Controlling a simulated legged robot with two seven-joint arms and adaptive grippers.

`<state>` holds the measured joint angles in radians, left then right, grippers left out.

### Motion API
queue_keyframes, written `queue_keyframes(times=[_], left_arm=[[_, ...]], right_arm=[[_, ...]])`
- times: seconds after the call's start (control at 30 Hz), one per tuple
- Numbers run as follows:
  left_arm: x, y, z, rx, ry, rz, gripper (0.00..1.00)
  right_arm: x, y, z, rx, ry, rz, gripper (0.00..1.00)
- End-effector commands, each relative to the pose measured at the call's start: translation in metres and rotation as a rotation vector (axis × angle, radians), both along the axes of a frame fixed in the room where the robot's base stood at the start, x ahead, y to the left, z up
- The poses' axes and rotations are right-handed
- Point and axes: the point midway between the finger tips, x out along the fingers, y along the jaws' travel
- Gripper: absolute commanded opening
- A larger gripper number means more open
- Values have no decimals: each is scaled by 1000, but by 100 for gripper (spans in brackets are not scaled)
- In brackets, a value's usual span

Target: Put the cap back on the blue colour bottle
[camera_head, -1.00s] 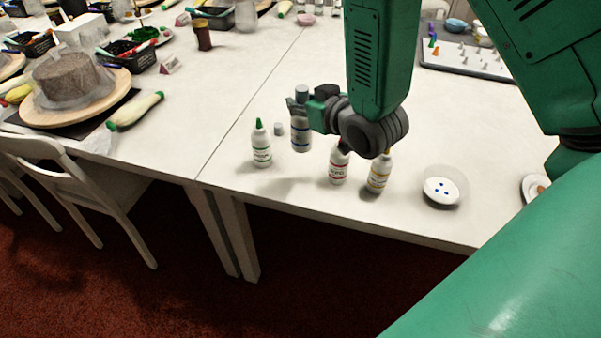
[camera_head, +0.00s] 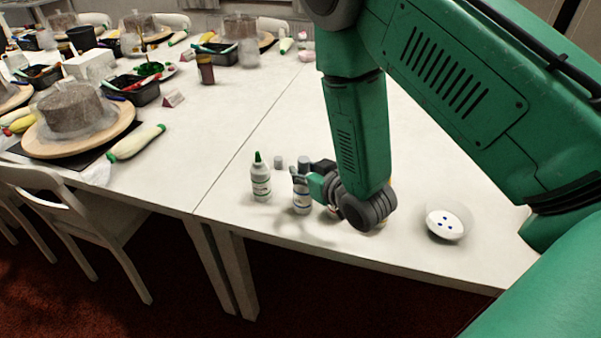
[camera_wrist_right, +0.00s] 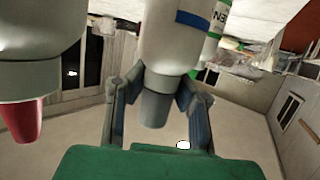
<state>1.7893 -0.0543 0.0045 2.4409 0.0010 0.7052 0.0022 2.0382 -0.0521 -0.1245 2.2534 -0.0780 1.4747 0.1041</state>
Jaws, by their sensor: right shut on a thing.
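The blue colour bottle (camera_head: 301,196), white with a blue band, stands upright near the table's front. In the wrist view the blue colour bottle (camera_wrist_right: 170,35) appears upside down, with a grey collar and a blue-grey piece at its top; I cannot tell if this piece is a nozzle or a cap. My right gripper (camera_head: 302,178) is shut around the bottle's neck; in the wrist view the fingertips (camera_wrist_right: 160,82) flank the collar. A small grey cap (camera_head: 278,161) lies on the table behind the bottle. My left gripper is not in view.
A green-tipped bottle (camera_head: 260,183) stands just left. A red-tipped bottle (camera_wrist_right: 30,50) shows close by in the wrist view; my arm mostly hides it in the head view. The table's front edge is close.

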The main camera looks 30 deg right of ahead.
Motion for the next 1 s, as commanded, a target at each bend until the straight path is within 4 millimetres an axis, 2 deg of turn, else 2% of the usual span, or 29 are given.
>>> queue_keyframes(times=[0.07,0.43,0.47,0.5,0.87,1.0], left_arm=[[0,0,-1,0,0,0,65],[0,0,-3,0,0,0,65],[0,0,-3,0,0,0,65],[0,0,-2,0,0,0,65],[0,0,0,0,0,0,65],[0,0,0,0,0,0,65]], right_arm=[[0,0,-7,0,-2,0,0],[0,2,-9,-3,-2,0,0],[0,2,-9,-3,-1,1,24],[0,2,-8,-2,-2,1,38],[0,1,-6,-1,-2,0,38],[-14,1,-3,-1,2,-1,38]])
